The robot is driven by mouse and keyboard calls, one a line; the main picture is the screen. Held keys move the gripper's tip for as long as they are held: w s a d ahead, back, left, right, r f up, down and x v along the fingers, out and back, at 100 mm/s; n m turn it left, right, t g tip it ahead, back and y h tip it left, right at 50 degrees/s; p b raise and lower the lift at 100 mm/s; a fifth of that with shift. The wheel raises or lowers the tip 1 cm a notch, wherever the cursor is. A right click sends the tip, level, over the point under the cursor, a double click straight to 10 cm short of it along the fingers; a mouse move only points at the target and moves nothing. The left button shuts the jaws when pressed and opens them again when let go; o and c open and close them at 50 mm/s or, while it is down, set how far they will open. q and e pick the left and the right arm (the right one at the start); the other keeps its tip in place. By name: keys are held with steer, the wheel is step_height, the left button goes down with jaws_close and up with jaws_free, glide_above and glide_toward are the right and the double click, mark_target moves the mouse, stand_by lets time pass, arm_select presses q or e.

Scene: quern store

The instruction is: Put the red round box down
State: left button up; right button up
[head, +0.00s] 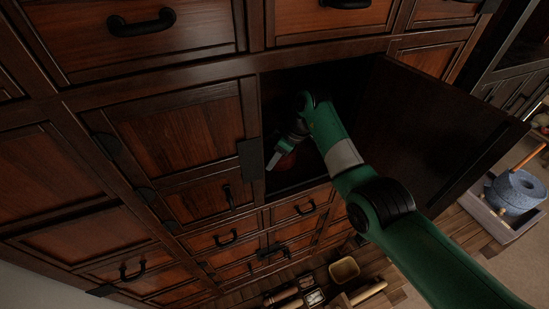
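The red round box (287,161) is a small, dark red patch inside the open cupboard compartment, low in its opening. It is mostly hidden by my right gripper and by shadow. My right gripper (279,155) reaches into the compartment from the right and is right at the box, its light grey finger showing in front of it. I cannot tell whether the fingers are closed on the box or apart from it, or whether the box rests on the compartment floor. My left gripper is not in view.
The compartment's door (430,130) stands open to the right, close to my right arm. Drawers with black handles surround the opening. On the floor are a tan bowl (344,270), rolled items, and a blue-grey quern (517,190) in a tray (490,217).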

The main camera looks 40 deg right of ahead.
steer(key=shift+r, duration=0.15)
steer(key=a+b+v, duration=0.1)
steer(key=b+v, duration=0.1)
steer(key=v, duration=0.5)
steer(key=shift+d+b, duration=0.2)
steer(key=shift+b, duration=0.1)
steer(key=shift+s+r, duration=0.1)
